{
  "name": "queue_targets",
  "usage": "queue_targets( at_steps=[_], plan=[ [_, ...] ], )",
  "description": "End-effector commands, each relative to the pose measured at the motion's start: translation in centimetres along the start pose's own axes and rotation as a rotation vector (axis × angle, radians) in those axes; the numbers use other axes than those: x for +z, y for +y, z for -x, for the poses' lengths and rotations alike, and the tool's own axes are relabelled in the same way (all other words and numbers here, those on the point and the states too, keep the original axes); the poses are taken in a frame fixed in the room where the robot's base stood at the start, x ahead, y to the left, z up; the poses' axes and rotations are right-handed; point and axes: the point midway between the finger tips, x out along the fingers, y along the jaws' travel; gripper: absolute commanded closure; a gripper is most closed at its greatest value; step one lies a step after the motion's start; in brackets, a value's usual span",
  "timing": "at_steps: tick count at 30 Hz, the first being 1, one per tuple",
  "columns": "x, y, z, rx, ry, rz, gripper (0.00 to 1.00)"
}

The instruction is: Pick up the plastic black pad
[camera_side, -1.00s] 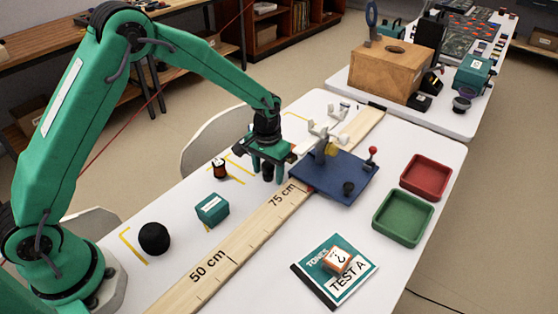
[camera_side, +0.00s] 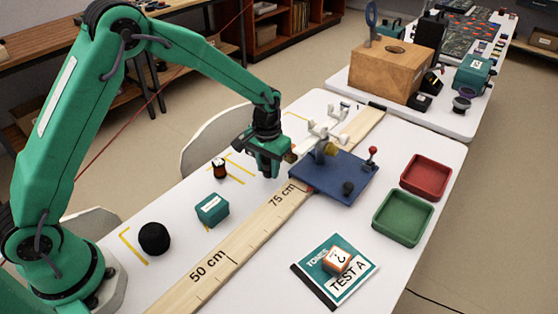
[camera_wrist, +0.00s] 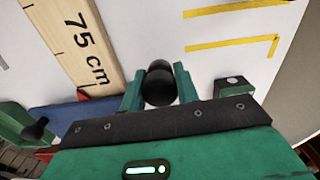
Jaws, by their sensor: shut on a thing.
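My gripper (camera_side: 267,168) is low over the white table, just left of the wooden ruler near the 75 cm mark. In the wrist view my gripper (camera_wrist: 158,80) has its two green fingers closed on either side of a small, dark, rounded piece, which I take to be the black pad (camera_wrist: 159,86). A second dark rounded shape shows just beyond it; I cannot tell whether it is part of the same piece. In the side view the fingers mostly hide the held piece. Whether it touches the table is unclear.
The blue board (camera_side: 337,183) with white holders stands close to the right of the gripper. A black ball (camera_side: 154,238), teal box (camera_side: 212,209) and small dark-and-orange item (camera_side: 219,169) stand left. Red (camera_side: 426,177) and green (camera_side: 403,218) trays are at right.

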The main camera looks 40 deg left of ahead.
Motion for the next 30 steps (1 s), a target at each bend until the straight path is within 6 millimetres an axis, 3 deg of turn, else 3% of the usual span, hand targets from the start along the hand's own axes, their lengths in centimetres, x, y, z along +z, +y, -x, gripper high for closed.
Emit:
queue_targets(
  at_steps=[6, 21, 30],
  plan=[
    [0.0, 0.1, 3.1, 0.001, 0.004, -0.001, 0.94],
    [6.0, 6.4, 8.0, 0.001, 0.002, -0.004, 0.94],
    [7.9, 8.3, 9.5, 0.0, 0.001, -0.002, 0.94]
  ],
)
